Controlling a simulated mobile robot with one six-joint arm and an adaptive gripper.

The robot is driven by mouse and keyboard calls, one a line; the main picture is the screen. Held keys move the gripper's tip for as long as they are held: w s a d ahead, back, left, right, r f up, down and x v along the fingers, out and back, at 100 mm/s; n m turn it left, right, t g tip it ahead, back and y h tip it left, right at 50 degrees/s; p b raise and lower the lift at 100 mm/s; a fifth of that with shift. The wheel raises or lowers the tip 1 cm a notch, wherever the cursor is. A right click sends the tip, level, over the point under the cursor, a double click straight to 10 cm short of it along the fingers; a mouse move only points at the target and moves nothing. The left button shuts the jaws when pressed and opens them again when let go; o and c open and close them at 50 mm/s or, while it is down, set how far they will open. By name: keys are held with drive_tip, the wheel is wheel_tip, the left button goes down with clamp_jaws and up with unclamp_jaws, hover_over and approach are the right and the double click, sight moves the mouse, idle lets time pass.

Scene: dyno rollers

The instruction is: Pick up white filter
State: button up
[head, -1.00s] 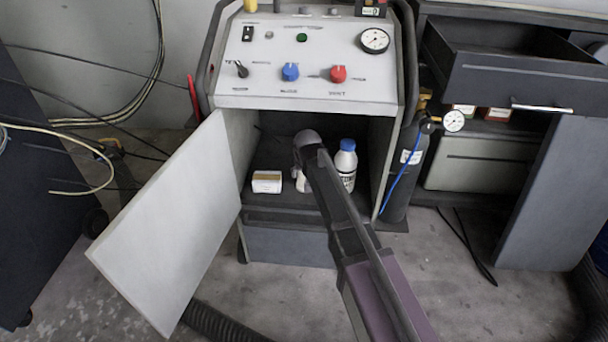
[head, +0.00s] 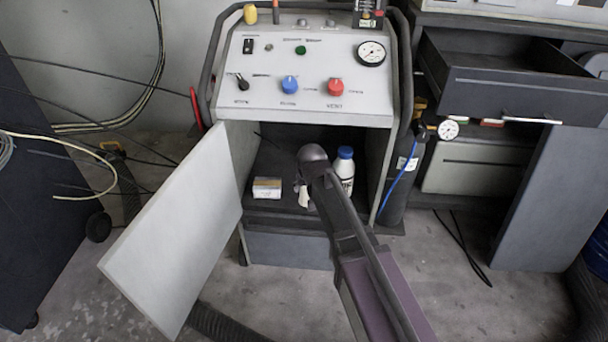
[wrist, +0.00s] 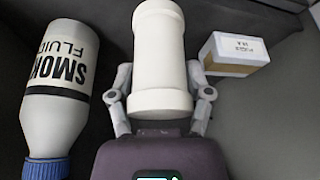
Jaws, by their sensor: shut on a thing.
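In the head view only a small part of the filter (head: 304,197) shows below my wrist, inside the open cabinet; my arm hides the rest. I cannot tell whether it is clear of the shelf.
A smoke fluid bottle with a blue cap (wrist: 58,90) stands left of the filter in the wrist view. A small fuse box (wrist: 234,54) sits to its right. In the head view, the open cabinet door (head: 180,230) swings out left; a gas cylinder (head: 400,180) stands right.

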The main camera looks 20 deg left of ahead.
drive_tip(key=s+d, duration=0.4)
drive_tip(key=s, duration=0.3)
drive_tip(key=shift+r+p, duration=0.3)
drive_tip(key=shift+r, duration=0.1)
drive_tip(key=shift+s, duration=0.1)
